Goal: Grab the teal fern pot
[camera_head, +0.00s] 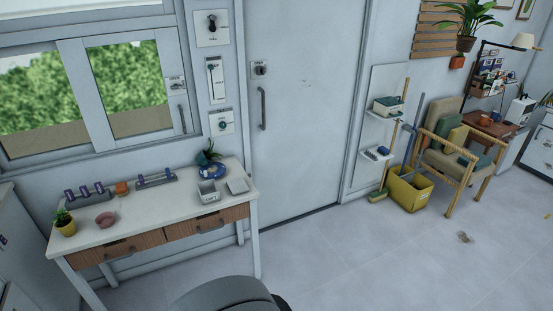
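A small plant in a dark teal pot (203,159) stands at the back right of the white-topped table (135,222), close to the wall. Its leaves rise above the pot and lean right. The pot is small in the picture, and a blue round item (211,171) sits just in front of it and hides part of its base. A second potted plant, in a yellow pot (65,227), stands at the table's left end. My gripper is not in view.
A grey box (208,192) and a pale tray (238,186) lie near the teal pot. A pink bowl (106,220), an orange pot (122,189) and purple-pegged racks (156,180) share the tabletop. A dark grey rounded shape fills the bottom centre. Floor right of the table is open.

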